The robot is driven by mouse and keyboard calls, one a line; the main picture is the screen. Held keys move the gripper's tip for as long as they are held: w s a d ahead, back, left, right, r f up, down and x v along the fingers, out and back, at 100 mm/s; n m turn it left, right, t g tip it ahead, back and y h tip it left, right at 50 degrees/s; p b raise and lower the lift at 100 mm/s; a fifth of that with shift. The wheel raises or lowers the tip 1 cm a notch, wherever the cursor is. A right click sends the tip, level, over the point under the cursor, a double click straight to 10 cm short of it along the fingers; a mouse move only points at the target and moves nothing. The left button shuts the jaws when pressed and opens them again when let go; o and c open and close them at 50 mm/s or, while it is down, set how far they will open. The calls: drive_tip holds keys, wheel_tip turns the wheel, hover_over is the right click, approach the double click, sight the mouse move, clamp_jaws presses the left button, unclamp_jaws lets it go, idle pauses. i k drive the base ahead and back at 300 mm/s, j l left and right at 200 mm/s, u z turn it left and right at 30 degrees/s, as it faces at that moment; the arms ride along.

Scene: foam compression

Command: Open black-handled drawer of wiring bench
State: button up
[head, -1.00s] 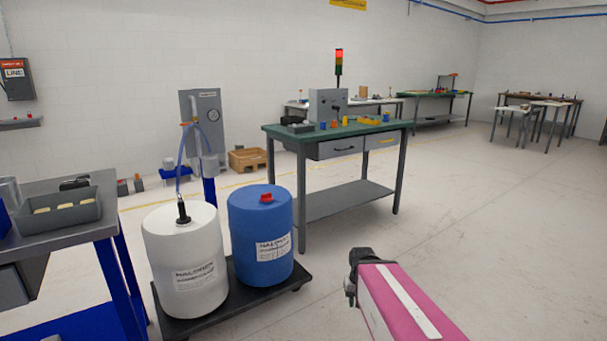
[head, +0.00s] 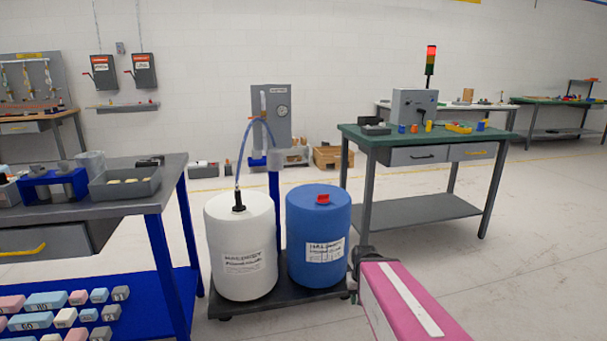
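A green-topped bench (head: 355,136) stands right of centre, with a grey control box and signal tower on it. Under its top, a drawer with a black handle (head: 424,157) is on the left and a drawer with a yellow handle (head: 477,153) is on the right; both look shut. No label shows which bench is the wiring bench. My pink arm reaches in from the lower right.
A white drum (head: 241,250) and a blue drum (head: 318,240) stand on a black dolly (head: 265,302) in front of the green bench's left side. A blue-legged bench (head: 150,200) is at left. A bench with hanging cables (head: 40,124) is far left. Floor at right is clear.

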sight(401, 156)
drive_tip(key=i+l, duration=0.2)
drive_tip(key=l, duration=0.15)
drive_tip(key=i+l+u, duration=0.15)
drive_tip(key=l, duration=0.2)
drive_tip(key=i+l, duration=0.2)
drive_tip(key=l, duration=0.15)
drive_tip(key=i+l+u, duration=0.15)
drive_tip(key=l, duration=0.2)
drive_tip(key=i+l, duration=0.15)
drive_tip(key=l, duration=0.25)
drive_tip(key=i+l+u, duration=0.15)
drive_tip(key=l, duration=0.25)
drive_tip(key=i+l, duration=0.15)
drive_tip(key=l, duration=0.25)
drive_tip(key=i+l, duration=0.15)
drive_tip(key=l, duration=0.25)
drive_tip(key=i+l, duration=0.15)
drive_tip(key=l, duration=0.25)
drive_tip(key=i+l, duration=0.1)
drive_tip(key=l, duration=0.3)
drive_tip(key=i+l, duration=0.15)
drive_tip(key=l, duration=0.25)
drive_tip(key=k, duration=0.25)
